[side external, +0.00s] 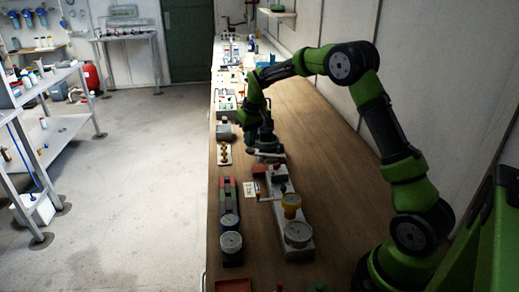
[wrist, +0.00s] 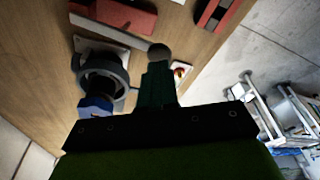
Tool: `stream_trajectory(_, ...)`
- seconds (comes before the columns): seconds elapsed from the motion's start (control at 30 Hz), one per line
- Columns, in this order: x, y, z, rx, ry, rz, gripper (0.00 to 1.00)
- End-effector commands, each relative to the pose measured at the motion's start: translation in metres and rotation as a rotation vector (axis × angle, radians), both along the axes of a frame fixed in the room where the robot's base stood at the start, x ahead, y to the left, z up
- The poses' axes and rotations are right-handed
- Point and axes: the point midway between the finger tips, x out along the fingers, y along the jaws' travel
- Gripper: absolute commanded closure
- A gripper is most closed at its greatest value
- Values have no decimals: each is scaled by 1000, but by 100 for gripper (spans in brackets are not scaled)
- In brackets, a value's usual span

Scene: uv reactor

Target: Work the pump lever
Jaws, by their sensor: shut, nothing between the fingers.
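The pump lever is most likely the pale bar (wrist: 112,34) with a grey ball knob (wrist: 159,50) at its end, seen in the wrist view. A grey ring-shaped body (wrist: 104,72), likely the pump, stands beside it with a blue part (wrist: 95,106) below. My gripper (wrist: 157,66) is shut and empty. Its fingertips appear right at the knob in the wrist view; I cannot tell whether they touch it. In the side view my gripper (side external: 266,150) is low over the bench, and the lever cannot be made out there.
A red block (side external: 260,171) and a pale base with gauges (side external: 298,234) lie nearer the camera on the wooden bench (side external: 325,170). A dark rail with gauges (side external: 231,243) is at left. Bare bench lies to the right.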

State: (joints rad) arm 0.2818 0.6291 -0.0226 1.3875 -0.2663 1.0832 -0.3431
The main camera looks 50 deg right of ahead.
Motion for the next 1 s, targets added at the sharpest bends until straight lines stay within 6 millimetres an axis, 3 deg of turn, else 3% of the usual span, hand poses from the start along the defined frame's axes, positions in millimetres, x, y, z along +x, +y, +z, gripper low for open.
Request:
stream_trajectory(0.53, 0, 0, -1, 0, 1, 0, 100)
stream_trajectory(1.0, 0, 0, -20, 0, 2, 1, 100)
